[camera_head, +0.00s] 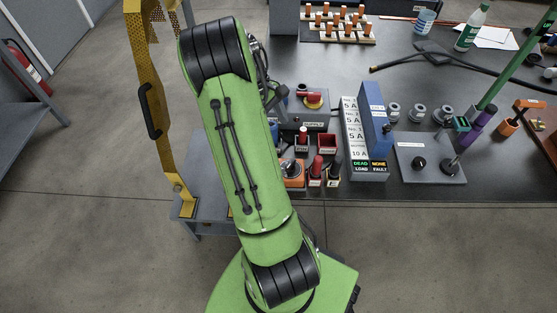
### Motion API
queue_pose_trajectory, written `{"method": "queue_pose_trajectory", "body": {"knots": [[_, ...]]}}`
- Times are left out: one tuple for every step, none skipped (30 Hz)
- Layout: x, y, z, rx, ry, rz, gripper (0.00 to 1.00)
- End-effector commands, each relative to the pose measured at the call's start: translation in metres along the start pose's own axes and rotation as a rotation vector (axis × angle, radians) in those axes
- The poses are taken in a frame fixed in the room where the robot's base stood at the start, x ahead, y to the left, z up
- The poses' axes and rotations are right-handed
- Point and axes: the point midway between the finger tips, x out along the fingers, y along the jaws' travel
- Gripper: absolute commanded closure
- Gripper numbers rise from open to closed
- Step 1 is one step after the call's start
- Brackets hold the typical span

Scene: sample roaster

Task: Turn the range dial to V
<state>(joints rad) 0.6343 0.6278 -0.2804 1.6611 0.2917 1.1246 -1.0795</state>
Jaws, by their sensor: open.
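An orange device (294,182) sits near the front left edge of the dark bench, partly covered by my green arm. It looks like a meter with a dark round part on its face. The dial's pointer and any markings are too small or hidden to read. My arm rises from the lower middle to the upper left and covers the area left of the device. Some dark arm parts show just behind it, but I cannot make out my gripper's fingers.
Red and black upright pieces (316,168) stand right of the orange device. Beyond are small red bins (327,143), a red-handled switch (314,99) and a blue-grey panel (374,130) reading DEAD LOAD and NONE FAULT. A yellow perforated frame (153,100) stands left. The floor in front is clear.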

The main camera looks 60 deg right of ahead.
Motion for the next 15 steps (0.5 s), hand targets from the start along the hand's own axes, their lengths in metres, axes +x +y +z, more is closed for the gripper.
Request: {"method": "queue_pose_trajectory", "body": {"knots": [[0.014,-0.001,-0.001,0.001,-0.002,-0.004,0.28],[0.022,-0.001,-0.001,0.0,-0.002,-0.004,0.28],[0.033,-0.001,-0.002,0.0,-0.002,-0.004,0.28],[0.041,-0.001,-0.002,0.0,-0.002,-0.004,0.28],[0.048,-0.001,-0.002,0.0,-0.002,-0.004,0.28],[0.059,-0.001,-0.002,0.0,-0.002,-0.005,0.28],[0.066,-0.001,-0.002,0.001,-0.001,-0.004,0.28],[0.074,-0.001,-0.002,0.0,-0.002,-0.005,0.28],[0.084,-0.001,-0.002,0.0,-0.001,-0.004,0.28],[0.092,-0.001,-0.002,0.001,-0.001,-0.004,0.28],[0.099,-0.001,-0.002,0.001,-0.001,-0.004,0.28],[0.109,-0.001,-0.002,0.001,-0.001,-0.003,0.28],[0.115,-0.001,-0.002,0.0,-0.002,-0.004,0.28],[0.121,-0.001,-0.002,0.0,-0.001,-0.003,0.28],[0.129,-0.001,-0.002,0.0,-0.001,-0.004,0.28]]}}
